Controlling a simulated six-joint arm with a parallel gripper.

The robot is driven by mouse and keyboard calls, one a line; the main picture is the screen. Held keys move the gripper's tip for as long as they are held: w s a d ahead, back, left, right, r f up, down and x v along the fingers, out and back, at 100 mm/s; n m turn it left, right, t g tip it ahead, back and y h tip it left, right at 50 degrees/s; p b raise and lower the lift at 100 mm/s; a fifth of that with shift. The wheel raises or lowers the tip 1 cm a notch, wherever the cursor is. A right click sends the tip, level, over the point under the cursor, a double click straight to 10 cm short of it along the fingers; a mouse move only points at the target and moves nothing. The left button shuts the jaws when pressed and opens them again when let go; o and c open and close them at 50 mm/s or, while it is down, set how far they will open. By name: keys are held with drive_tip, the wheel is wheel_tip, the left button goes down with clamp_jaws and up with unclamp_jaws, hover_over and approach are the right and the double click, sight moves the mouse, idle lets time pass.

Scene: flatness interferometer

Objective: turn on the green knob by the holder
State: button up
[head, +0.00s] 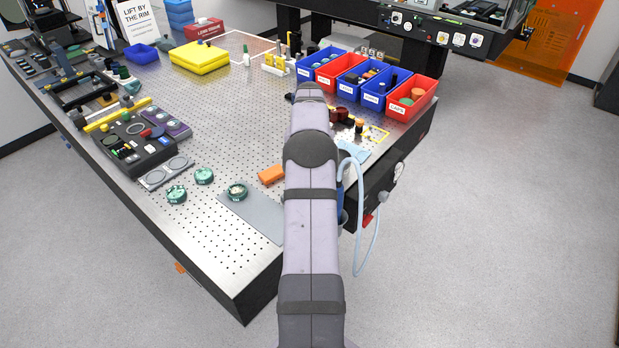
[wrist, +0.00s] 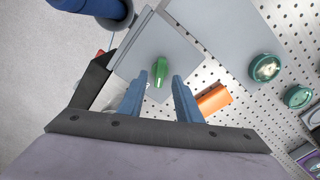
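The green knob (wrist: 160,71) shows in the wrist view on a grey plate (wrist: 185,55) near the table's edge. Its grip is narrow and points nearly up and down in the picture. My gripper (wrist: 160,79) is open, with its two blue-grey fingers apart and the knob showing in the gap between them. I cannot tell whether either finger touches the knob. A dark blue cylindrical thing (wrist: 92,5) stands beyond the knob at upper left; I cannot tell whether it belongs to the holder. In the head view my arm hides the knob and my fingertips.
An orange block (wrist: 213,98) lies right of my fingers; it also shows in the head view (head: 271,174). A teal ring-mounted optic (wrist: 265,68) rests on a grey mat (head: 262,222). A pale hose (head: 375,240) loops off the table edge. Red and blue bins (head: 409,110) stand farther back.

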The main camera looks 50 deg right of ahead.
drive_tip(key=shift+f+p, duration=0.45)
drive_tip(key=shift+f, duration=1.15)
clamp_jaws()
drive_tip(key=shift+n, duration=0.4)
drive_tip(key=n, duration=1.1)
drive_tip(key=shift+r+b, duration=0.1)
drive_tip(key=shift+b, duration=0.25)
